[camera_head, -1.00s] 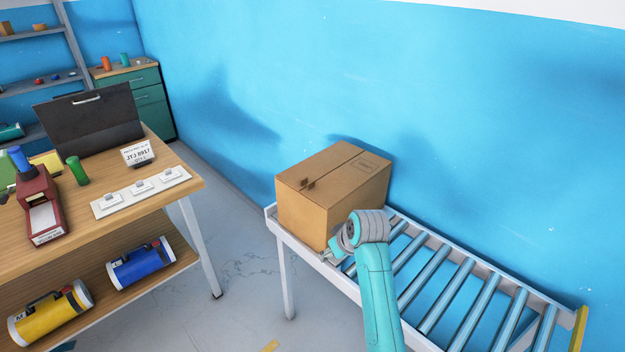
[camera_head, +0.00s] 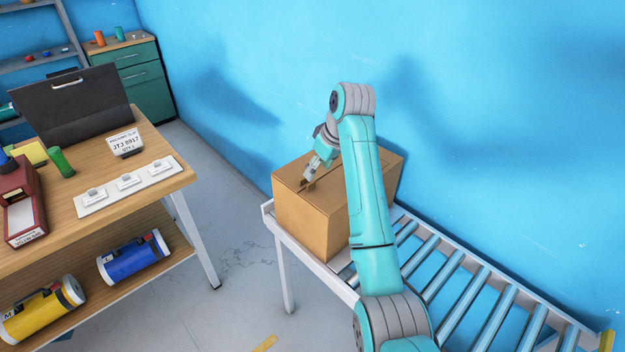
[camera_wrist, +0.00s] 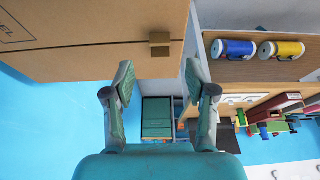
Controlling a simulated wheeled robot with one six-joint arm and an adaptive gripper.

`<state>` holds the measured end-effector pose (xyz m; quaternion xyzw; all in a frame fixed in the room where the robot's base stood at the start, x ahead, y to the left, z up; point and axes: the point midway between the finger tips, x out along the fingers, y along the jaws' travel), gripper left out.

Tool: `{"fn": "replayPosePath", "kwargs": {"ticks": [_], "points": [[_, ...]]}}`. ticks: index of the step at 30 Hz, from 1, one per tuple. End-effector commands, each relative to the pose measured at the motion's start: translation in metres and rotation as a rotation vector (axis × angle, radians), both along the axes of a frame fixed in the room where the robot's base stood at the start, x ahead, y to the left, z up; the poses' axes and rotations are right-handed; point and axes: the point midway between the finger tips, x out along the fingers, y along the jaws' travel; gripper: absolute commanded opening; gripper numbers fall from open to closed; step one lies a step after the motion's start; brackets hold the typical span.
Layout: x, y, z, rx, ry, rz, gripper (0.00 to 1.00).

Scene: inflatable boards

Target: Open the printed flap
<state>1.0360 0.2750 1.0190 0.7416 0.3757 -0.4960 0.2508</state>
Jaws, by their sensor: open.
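A closed cardboard box (camera_head: 300,222) stands on the near-left end of the roller conveyor. Its printed flap (camera_wrist: 90,22) fills the upper left of the wrist view, with partial dark lettering at the left edge. A seam separates it from the other flap, and a small brown tab (camera_wrist: 159,44) sits on the seam near the box edge. In the head view my arm hides the print. My gripper (camera_wrist: 158,88) is open and empty. Its two fingers appear on either side of the tab, below it in the wrist view. In the head view my gripper (camera_head: 311,174) is over the box top, near the tab.
The roller conveyor (camera_head: 440,262) runs right from the box along the blue wall. A wooden workbench (camera_head: 160,183) stands at the left, with a label card (camera_head: 125,144), a white switch panel (camera_head: 128,186) and cylinders on its lower shelf. Floor is clear between bench and conveyor.

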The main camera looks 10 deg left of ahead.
Motion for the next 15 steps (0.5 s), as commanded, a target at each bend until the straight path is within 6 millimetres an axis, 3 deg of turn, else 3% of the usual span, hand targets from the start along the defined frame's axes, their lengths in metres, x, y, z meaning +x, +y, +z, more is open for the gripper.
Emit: {"fn": "replayPosePath", "kwargs": {"ticks": [7, 15], "points": [[0.009, 0.013, -0.042, -0.001, 0.003, 0.001, 0.56], [0.015, 0.021, -0.063, -0.001, -0.001, 0.000, 0.56]]}}
